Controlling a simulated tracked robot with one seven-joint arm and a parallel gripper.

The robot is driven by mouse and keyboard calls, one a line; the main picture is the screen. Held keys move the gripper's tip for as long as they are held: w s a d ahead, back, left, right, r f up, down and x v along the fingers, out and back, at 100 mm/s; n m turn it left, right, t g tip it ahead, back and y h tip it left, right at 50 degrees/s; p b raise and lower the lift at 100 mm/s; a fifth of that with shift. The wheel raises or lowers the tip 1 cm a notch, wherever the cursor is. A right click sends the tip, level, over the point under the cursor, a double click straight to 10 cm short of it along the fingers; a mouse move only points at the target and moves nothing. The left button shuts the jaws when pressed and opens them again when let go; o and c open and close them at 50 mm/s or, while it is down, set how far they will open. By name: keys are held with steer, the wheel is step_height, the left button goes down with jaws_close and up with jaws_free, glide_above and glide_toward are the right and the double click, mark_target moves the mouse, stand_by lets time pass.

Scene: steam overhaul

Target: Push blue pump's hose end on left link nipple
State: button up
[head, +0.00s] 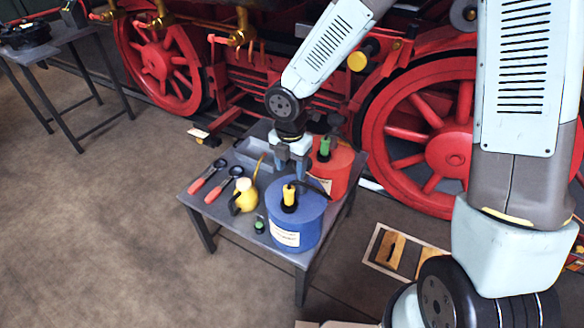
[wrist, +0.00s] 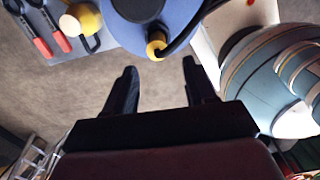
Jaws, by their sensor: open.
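The blue pump (head: 299,228), a drum with a yellow-and-black top fitting (head: 289,197) and a pale label, stands on the near right of the small table. A black hose (head: 317,184) runs from its top; I cannot make out its end. In the wrist view the blue drum (wrist: 182,12), a yellow part (wrist: 156,45) and the black hose (wrist: 188,35) show beyond the fingertips. My gripper (head: 291,168) is over the table beside the pumps; its jaws (wrist: 160,68) are open with nothing between them. I cannot identify the left link nipple.
The small table (head: 222,213) also holds a red pump (head: 338,168), a yellow oil can (head: 245,196), two red-handled tools (head: 209,180), a grey tray (head: 243,148) and a small green-topped item (head: 259,227). Red locomotive wheels (head: 430,135) stand behind.

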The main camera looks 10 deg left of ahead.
mark_target(289, 189)
steer(key=shift+s+a+f+n, duration=0.2)
steer(key=shift+a+f+n, duration=0.15)
steer(key=shift+f, duration=4.45)
jaws_close()
steer(key=shift+w+r, duration=0.1)
steer(key=shift+r, duration=0.05)
steer(key=shift+r, duration=0.5)
steer(key=shift+w+r, duration=0.1)
steer(key=shift+r, duration=2.05)
